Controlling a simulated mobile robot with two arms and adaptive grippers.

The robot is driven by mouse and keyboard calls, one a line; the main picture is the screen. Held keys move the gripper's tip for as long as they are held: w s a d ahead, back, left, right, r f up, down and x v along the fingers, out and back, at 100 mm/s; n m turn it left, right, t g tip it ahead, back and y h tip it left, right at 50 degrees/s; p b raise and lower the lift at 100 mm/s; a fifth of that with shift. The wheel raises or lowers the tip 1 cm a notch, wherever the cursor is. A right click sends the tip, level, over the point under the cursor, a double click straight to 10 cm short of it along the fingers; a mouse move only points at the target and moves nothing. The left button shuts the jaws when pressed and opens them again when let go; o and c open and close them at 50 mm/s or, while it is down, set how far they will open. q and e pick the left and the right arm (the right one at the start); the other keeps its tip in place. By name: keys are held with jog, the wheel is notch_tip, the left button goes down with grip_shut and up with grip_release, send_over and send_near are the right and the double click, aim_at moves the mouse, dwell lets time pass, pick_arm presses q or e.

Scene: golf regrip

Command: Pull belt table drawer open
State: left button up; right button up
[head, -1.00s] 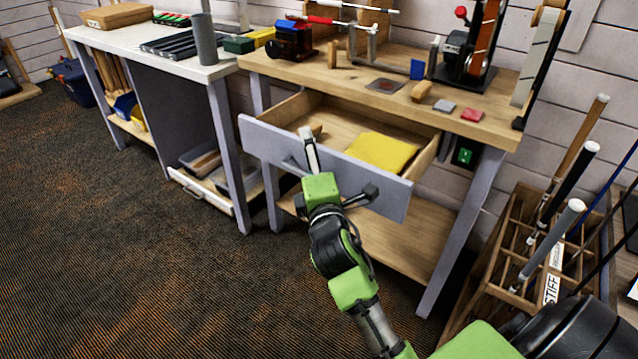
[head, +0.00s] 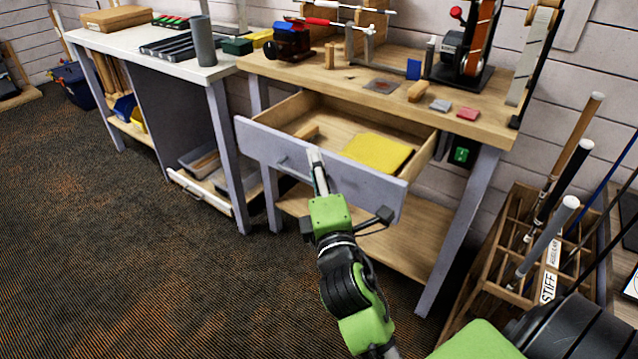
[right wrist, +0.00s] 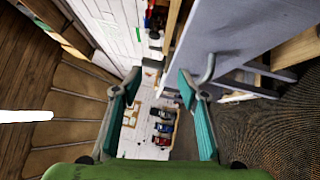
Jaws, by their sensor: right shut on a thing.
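The belt table drawer (head: 250,143) is open, its grey front standing out from the wooden-topped belt table (head: 345,82). Inside lie a yellow cloth (head: 378,151) and a small wooden block (head: 307,131). The drawer handle (head: 281,162) is a grey bar, partly hidden behind my right gripper (head: 317,158). My right gripper is at the drawer front, shut on the handle. In the right wrist view, the handle (right wrist: 208,70) shows by the tip of the right-hand teal finger, with the drawer front (right wrist: 235,35) beyond. My left gripper is not in view.
A rack of golf shafts (head: 500,245) stands at right, near my arm. A white-topped table (head: 150,42) stands at left. Tools and a belt sander (head: 475,50) are on the belt table. The dark carpet (head: 130,250) is clear at front left.

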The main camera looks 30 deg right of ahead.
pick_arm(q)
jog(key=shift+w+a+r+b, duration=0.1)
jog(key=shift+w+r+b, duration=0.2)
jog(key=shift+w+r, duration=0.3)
pick_arm(e)
jog(key=shift+s+a+f, duration=0.3)
jog(key=shift+s+a, duration=0.05)
jog(key=shift+s, duration=0.25)
jog(key=shift+s+a+f, duration=0.3)
jog(key=shift+s, duration=0.3)
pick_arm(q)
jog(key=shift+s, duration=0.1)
